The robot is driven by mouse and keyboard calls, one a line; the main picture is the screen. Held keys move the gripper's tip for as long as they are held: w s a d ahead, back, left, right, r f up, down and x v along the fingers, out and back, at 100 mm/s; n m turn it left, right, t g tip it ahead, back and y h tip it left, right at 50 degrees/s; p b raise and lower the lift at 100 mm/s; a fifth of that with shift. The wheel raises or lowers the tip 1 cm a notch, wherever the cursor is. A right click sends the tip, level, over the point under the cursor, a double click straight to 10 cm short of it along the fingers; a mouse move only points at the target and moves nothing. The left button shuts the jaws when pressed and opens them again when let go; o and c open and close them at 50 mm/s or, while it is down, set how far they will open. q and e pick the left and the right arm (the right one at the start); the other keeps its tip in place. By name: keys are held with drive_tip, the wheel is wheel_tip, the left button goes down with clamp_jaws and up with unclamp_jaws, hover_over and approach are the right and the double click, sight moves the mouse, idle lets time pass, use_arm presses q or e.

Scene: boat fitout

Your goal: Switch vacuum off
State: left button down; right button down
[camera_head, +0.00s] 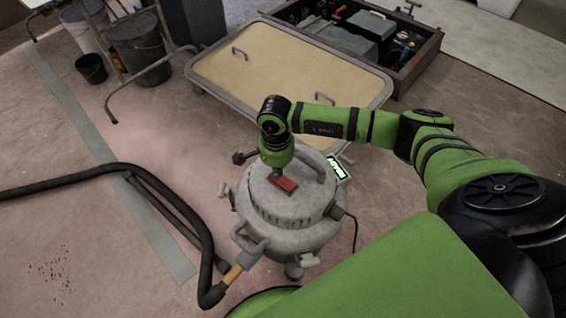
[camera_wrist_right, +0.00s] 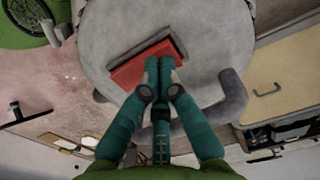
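The vacuum (camera_head: 292,215) is a grey round canister standing on the floor below my right arm. A red rocker switch (camera_head: 284,184) sits on its top; it also shows in the right wrist view (camera_wrist_right: 148,66), in a dark frame. My right gripper (camera_wrist_right: 160,66) has its two teal fingers together, with the tips over or on the red switch and partly hiding it. I cannot tell whether they touch it. Nothing shows between the fingers. My left gripper is not in view.
A black hose (camera_head: 120,170) runs from the left to the vacuum's front. A tan-topped cart (camera_head: 290,65) stands behind it, and an open tool crate (camera_head: 375,35) is at the back right. Buckets (camera_head: 138,48) stand at the back left.

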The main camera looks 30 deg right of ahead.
drive_tip(key=shift+r+p, duration=2.45)
drive_tip(key=shift+r, duration=1.05)
